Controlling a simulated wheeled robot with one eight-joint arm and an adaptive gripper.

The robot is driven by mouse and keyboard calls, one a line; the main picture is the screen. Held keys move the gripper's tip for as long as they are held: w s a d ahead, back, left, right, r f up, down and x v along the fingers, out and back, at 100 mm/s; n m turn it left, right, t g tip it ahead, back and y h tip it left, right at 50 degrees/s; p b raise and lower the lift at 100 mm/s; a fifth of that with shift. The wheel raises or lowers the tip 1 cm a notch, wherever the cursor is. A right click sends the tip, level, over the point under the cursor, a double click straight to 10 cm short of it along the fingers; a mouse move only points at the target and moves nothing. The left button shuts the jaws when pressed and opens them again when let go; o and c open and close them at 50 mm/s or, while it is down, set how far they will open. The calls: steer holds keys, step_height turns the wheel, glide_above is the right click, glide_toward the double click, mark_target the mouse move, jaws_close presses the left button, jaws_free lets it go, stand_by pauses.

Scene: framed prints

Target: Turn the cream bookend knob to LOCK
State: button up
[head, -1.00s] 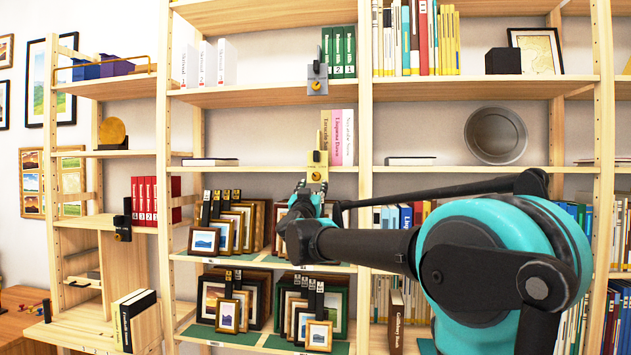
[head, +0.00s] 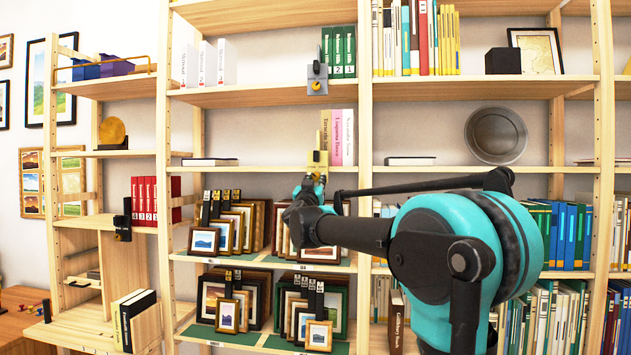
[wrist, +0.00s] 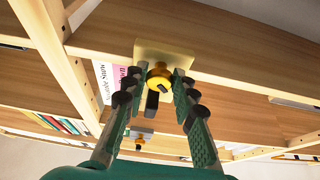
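The cream bookend (head: 318,158) stands on the middle shelf, left of a few upright books. In the wrist view its pale plate (wrist: 160,52) hangs at the shelf's front edge and carries a round yellow knob (wrist: 159,76) with a dark mark. My gripper (head: 314,181) is just below the bookend in the head view and hides its knob there. In the wrist view my gripper (wrist: 161,73) is open, with one fingertip on each side of the knob. I cannot tell whether either finger touches it. The LOCK marking is not readable.
A grey bookend (head: 317,87) with a yellow knob is on the shelf above, and a black bookend (head: 123,228) is at the left. Framed prints (head: 228,235) stand on the shelf below my gripper. A wooden upright (head: 365,120) is close on the right.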

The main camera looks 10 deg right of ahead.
jaws_close()
steer(key=shift+m, duration=0.3)
steer(key=m+h, duration=0.1)
steer(key=m, duration=0.1)
steer(key=m+g+h, duration=0.1)
steer(key=m, duration=0.1)
steer(key=m+h, duration=0.1)
steer(key=m, duration=0.1)
steer(key=shift+a+g, duration=0.25)
steer(key=shift+g, duration=0.05)
steer(key=m+g+h, duration=0.1)
steer(key=m, duration=0.2)
steer(key=m+g+h, duration=0.1)
steer(key=m, duration=0.2)
steer(key=shift+r+g, duration=0.1)
steer(key=shift+g, duration=0.2)
steer(key=m+g, duration=0.1)
steer(key=m, duration=0.1)
steer(key=m+g, duration=0.1)
steer(key=m, duration=0.2)
steer(key=shift+w+a+r+m, duration=0.1)
steer(key=shift+a+r+m, duration=0.05)
steer(key=shift+m, duration=0.15)
steer(key=shift+r+m+g, duration=0.1)
steer(key=shift+m+g, duration=0.7)
steer(key=shift+m, duration=1.3)
